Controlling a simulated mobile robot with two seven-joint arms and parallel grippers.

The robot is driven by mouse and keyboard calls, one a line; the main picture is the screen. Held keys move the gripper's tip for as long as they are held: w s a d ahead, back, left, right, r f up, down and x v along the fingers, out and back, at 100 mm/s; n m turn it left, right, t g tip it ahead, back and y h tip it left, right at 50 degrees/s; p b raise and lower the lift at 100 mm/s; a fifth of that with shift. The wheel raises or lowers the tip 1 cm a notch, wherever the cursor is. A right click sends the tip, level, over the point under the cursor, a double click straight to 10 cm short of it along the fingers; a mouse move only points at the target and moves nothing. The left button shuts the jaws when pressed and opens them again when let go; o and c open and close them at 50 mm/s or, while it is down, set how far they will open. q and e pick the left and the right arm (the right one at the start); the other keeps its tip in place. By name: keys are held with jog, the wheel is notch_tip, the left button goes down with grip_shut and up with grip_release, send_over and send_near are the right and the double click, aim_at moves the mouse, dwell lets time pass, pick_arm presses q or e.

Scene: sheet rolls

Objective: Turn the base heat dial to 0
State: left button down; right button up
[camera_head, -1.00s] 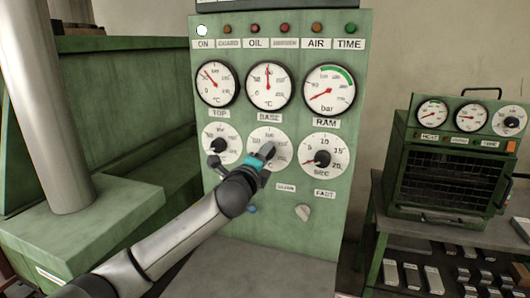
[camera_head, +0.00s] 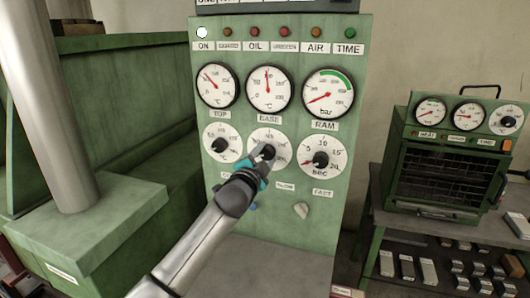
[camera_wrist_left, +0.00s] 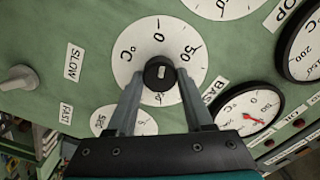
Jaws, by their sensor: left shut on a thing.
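The base heat dial (camera_head: 267,135) is a white numbered disc with a dark knob, below the BASE label and the middle upper gauge on the green panel. My left gripper (camera_head: 264,156) is at its knob and hides the lower part of the disc. In the left wrist view, my left gripper (camera_wrist_left: 160,82) has one finger on each side of the black knob (camera_wrist_left: 159,73), shut on it. Near the knob, the disc (camera_wrist_left: 135,43) shows a 0, a 50 and °C. A pale mark shows on the knob; I cannot tell surely which number it points to.
The TOP dial (camera_head: 233,134) is close on the left and the sec dial (camera_head: 337,163) close on the right. A pale lever knob (camera_head: 302,209) sticks out below. A green oven (camera_head: 450,160) stands on a bench at right.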

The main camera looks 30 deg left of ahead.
pick_arm(q)
jog(key=shift+n+p, duration=0.45)
jog(key=shift+n, duration=0.65)
jog(key=shift+c, duration=1.4)
grip_release()
jog(key=v, duration=1.5)
jog(key=shift+s, duration=0.15)
